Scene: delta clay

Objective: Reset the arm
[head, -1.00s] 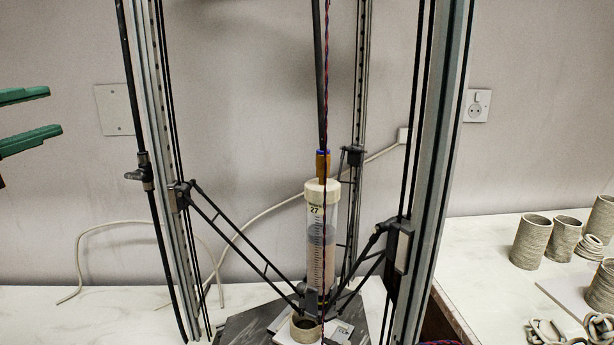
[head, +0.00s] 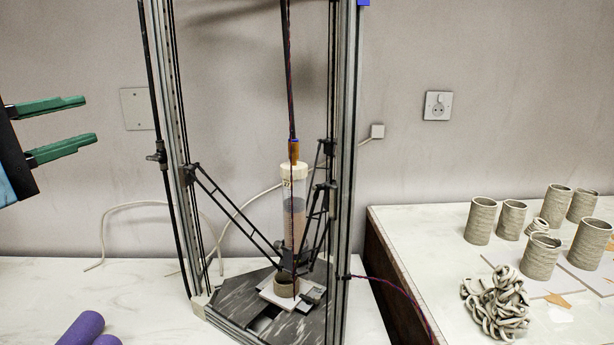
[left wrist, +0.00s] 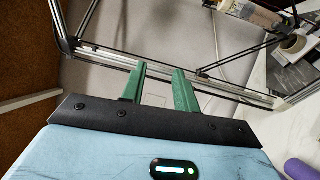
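My left gripper (head: 88,121) is at the far left of the head view. Its two green fingers point right, apart from each other with nothing between them. It hangs in the air to the left of the clay printer frame (head: 347,200). In the left wrist view the green fingers (left wrist: 158,84) are also spread and empty, with the printer's rails beyond them. My right gripper is in neither view.
The printer has a clear syringe (head: 293,210) above a small clay ring (head: 286,285) on its bed. Purple cylinders (head: 82,328) lie at the front left. The right table (head: 400,222) carries clay cups (head: 480,221) and a pile of clay coils (head: 497,304).

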